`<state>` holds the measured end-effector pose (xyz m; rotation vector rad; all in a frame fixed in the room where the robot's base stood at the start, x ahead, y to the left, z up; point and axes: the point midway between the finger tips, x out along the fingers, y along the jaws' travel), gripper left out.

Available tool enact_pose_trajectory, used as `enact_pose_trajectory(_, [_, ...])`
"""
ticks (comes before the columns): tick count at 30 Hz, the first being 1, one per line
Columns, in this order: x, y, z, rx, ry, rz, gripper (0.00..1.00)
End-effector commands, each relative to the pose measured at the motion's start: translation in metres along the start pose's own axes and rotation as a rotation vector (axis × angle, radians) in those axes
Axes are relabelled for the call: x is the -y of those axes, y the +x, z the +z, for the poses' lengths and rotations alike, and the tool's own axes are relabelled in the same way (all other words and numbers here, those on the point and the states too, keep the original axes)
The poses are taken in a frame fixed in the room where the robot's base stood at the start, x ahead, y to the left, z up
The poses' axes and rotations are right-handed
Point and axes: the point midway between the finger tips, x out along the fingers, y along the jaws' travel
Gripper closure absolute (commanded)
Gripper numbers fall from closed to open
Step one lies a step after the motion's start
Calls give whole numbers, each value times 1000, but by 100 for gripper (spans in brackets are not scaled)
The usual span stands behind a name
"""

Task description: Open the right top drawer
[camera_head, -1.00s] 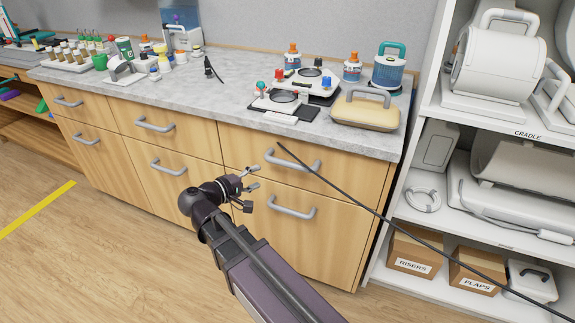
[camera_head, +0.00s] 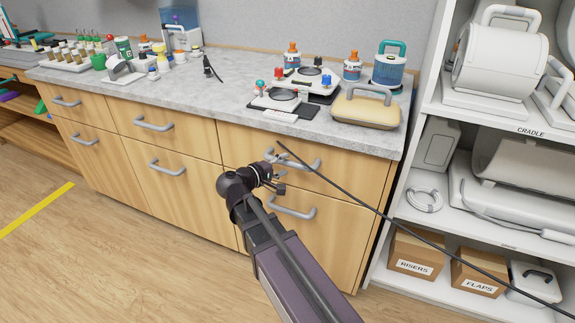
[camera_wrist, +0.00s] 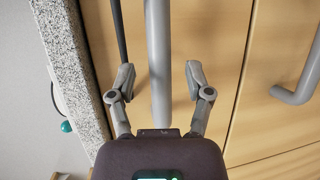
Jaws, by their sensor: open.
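The right top drawer (camera_head: 350,172) is a light wood front under the grey countertop, and it is shut. Its grey bar handle (camera_head: 308,164) is partly hidden behind my gripper (camera_head: 278,172). In the wrist view the handle (camera_wrist: 158,60) runs up the picture between the two spread fingers of my gripper (camera_wrist: 160,80). The fingers are open, one on each side of the bar, with a gap on both sides. The drawer front (camera_wrist: 205,40) shows behind them.
The lower drawer's handle (camera_head: 292,208) is just below my gripper and shows at right in the wrist view (camera_wrist: 300,85). A thin dark cable or rod (camera_head: 400,222) crosses before the drawer. A white shelf unit (camera_head: 455,142) stands at right. The floor in front is clear.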

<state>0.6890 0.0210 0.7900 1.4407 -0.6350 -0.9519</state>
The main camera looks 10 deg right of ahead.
Motion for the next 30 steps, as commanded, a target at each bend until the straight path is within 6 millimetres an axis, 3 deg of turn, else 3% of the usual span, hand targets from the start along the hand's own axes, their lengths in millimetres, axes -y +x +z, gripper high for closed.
enact_pose_trajectory(7, [0,19,0,0,0,0,35])
enact_pose_trajectory(19, [0,22,0,-1,0,0,35])
enact_pose_trajectory(20, [0,22,0,-1,0,0,38])
enact_pose_trajectory(26, [0,22,0,-1,0,0,97])
enact_pose_trajectory(30, [0,22,0,-1,0,0,100])
